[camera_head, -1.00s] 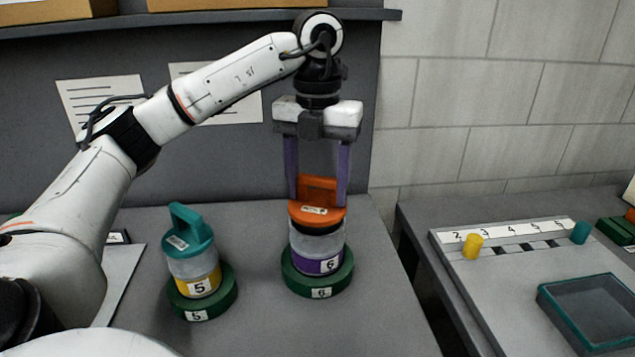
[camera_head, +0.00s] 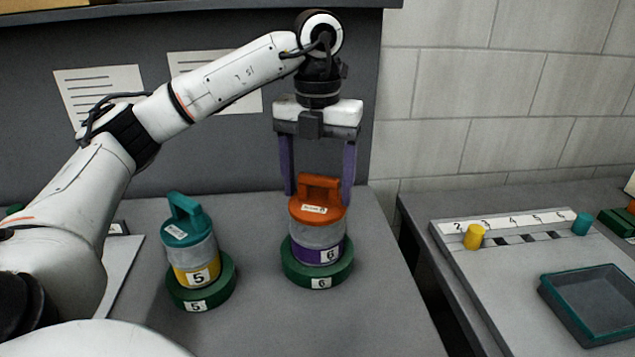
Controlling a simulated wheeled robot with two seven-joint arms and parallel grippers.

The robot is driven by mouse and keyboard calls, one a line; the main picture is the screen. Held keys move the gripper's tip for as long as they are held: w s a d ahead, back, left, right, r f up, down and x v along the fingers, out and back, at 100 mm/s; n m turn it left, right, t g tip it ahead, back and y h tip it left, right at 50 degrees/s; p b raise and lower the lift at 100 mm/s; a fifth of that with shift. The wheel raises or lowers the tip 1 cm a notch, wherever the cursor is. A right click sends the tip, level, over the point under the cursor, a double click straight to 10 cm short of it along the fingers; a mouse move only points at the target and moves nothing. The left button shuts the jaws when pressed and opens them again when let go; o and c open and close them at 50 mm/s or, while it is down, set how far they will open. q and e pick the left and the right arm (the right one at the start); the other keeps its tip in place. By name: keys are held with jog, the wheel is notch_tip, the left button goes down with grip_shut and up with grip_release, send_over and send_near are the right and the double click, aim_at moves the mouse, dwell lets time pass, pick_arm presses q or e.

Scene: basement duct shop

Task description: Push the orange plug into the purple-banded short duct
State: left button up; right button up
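The orange plug (camera_head: 318,210) sits on top of the purple-banded short duct (camera_head: 318,238), its handle upright. Its flange appears flush on the duct's grey top, with no black ring showing. The duct is marked 6 and stands upright in a green round base (camera_head: 291,268), also marked 6. My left gripper (camera_head: 319,195) points down from above, its two purple fingers spread on either side of the plug's handle. Gaps show between the fingers and the handle, so it is open. My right gripper is not in view.
A yellow-banded duct (camera_head: 185,277) marked 5, with a teal plug (camera_head: 187,226), stands in another green base to the left. On the right table are a numbered board (camera_head: 455,228) with yellow and teal pegs and a teal-rimmed tray (camera_head: 592,300). The grey bench front is clear.

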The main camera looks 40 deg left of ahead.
pick_arm(q)
jog(key=shift+o, duration=0.4)
notch_tip(320, 180, up, 10)
jog(key=p, duration=0.4)
jog(key=shift+r+p, duration=0.15)
jog(key=shift+p, duration=0.25)
